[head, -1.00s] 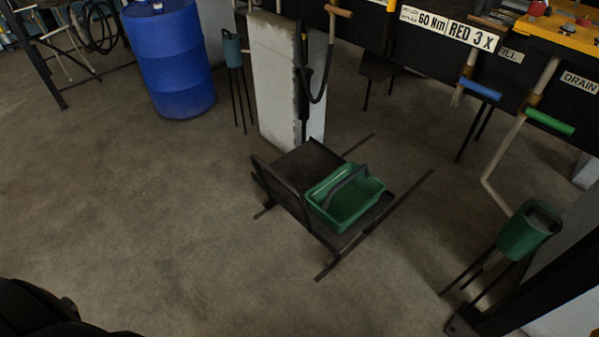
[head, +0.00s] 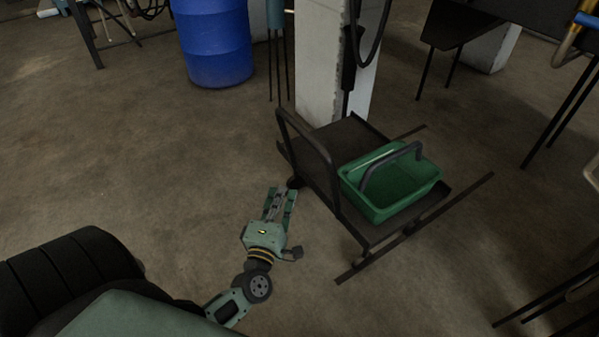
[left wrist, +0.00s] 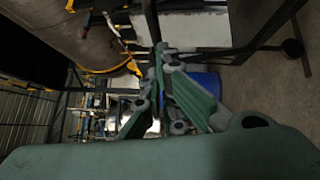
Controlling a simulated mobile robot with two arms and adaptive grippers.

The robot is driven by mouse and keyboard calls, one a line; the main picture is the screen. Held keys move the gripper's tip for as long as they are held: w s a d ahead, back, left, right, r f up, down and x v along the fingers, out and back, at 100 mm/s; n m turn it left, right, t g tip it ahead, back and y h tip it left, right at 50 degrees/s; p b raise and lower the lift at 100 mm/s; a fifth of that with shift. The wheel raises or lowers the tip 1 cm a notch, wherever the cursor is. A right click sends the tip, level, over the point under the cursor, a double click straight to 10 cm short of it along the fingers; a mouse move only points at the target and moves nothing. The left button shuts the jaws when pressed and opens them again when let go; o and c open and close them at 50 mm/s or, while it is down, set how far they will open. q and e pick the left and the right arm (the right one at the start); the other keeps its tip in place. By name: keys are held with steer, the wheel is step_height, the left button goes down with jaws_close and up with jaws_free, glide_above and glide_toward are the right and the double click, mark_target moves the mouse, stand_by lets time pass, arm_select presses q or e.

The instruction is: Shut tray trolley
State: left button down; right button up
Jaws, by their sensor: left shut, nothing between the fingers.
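The tray trolley (head: 350,135) is a low dark platform with a black upright push handle (head: 308,145) on its left side. It stands on two dark floor rails (head: 420,225). A green tote with a grey handle (head: 390,185) sits on its right part. My left gripper (head: 281,192) is shut and empty, just left of the trolley's handle side; whether it touches cannot be told. In the left wrist view the shut fingers (left wrist: 165,75) show with dark bars beyond them, probably the trolley's frame. My right gripper is not in view.
A pale pillar (head: 325,60) with a black hose stands right behind the trolley. A blue drum (head: 213,40) is at the back left. Thin-legged stands are at the right.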

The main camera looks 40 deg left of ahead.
arm_select(q)
steer(key=w+a+r, duration=0.1)
steer(key=w, duration=0.5)
steer(key=w+a+r+n+b, duration=0.1)
steer(key=w+a+r, duration=0.1)
steer(key=w, duration=0.4)
steer(key=shift+w, duration=0.4)
